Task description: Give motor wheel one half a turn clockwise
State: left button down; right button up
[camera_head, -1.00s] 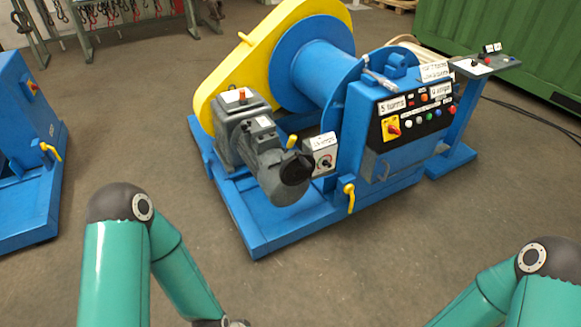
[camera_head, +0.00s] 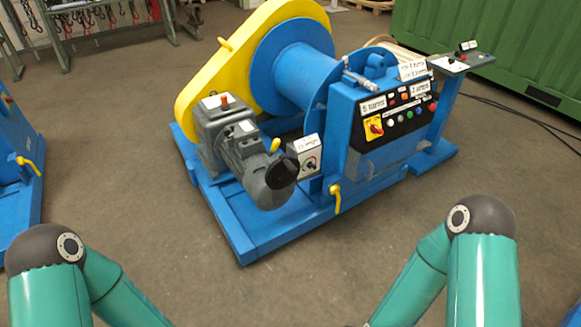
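The blue winch machine (camera_head: 228,228) stands ahead of me on the floor. A grey motor (camera_head: 238,150) sits at its left front, below the yellow chain guard (camera_head: 205,72). A dark round wheel (camera_head: 282,172) is on the motor's near end. I cannot tell whether this is motor wheel one, as no number shows on it. My two teal arms come in at the bottom left and bottom right, both apart from the machine. Both grippers are below the picture's edge.
A control box (camera_head: 385,120) with buttons and labels is on the machine's right. A small desk on a post (camera_head: 440,120) stands beyond it. A second blue machine (camera_head: 20,200) is at the left edge. A green container (camera_head: 500,45) is behind. The floor in front is clear.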

aim_at(285, 169)
jog(key=i, duration=1)
